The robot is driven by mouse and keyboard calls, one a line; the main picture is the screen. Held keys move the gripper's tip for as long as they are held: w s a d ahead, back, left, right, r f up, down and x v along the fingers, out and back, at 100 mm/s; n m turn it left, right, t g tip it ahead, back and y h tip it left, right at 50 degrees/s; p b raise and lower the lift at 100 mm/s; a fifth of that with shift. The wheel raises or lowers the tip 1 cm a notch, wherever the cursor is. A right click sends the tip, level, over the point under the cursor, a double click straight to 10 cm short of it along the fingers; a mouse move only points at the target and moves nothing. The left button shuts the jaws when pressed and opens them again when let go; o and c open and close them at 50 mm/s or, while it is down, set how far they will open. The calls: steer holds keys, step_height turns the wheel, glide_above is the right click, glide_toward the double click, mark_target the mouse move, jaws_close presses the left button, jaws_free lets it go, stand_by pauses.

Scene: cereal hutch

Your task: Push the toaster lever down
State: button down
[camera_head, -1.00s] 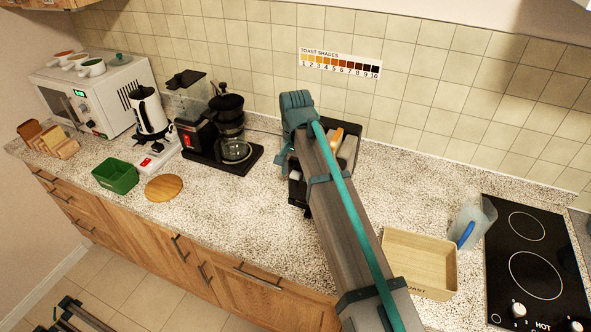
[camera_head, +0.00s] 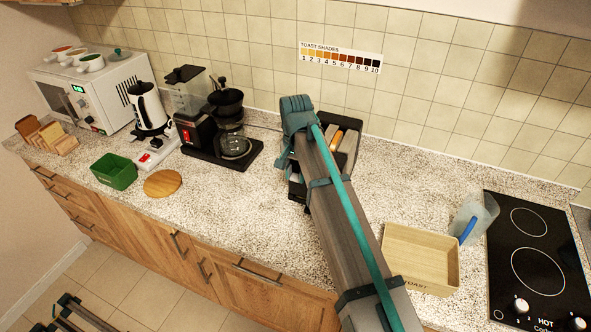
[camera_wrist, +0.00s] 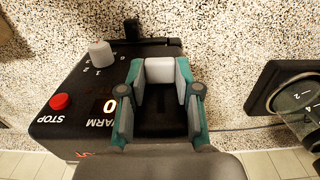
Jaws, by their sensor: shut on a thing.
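The black toaster (camera_head: 352,127) stands against the tiled wall, partly hidden by my arm. Bread (camera_head: 336,139) shows low in its slots. In the wrist view, the toaster's control face (camera_wrist: 62,103) carries a red STOP button (camera_wrist: 60,101), a pale grey dial (camera_wrist: 100,54) and a lit display. My gripper (camera_wrist: 162,82) is at this face, with its teal fingers around a light grey block (camera_wrist: 160,69) that appears to be the lever; its pads hide part of it. In the head view my gripper (camera_head: 296,110) is over the toaster's left end.
A coffee maker (camera_head: 233,146) stands left of the toaster. A green bin (camera_head: 114,171) and a round board (camera_head: 163,184) sit left. Counter in front is clear.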

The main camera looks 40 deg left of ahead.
steer(key=c, duration=0.8)
jaws_free()
step_height(320, 180, up, 12)
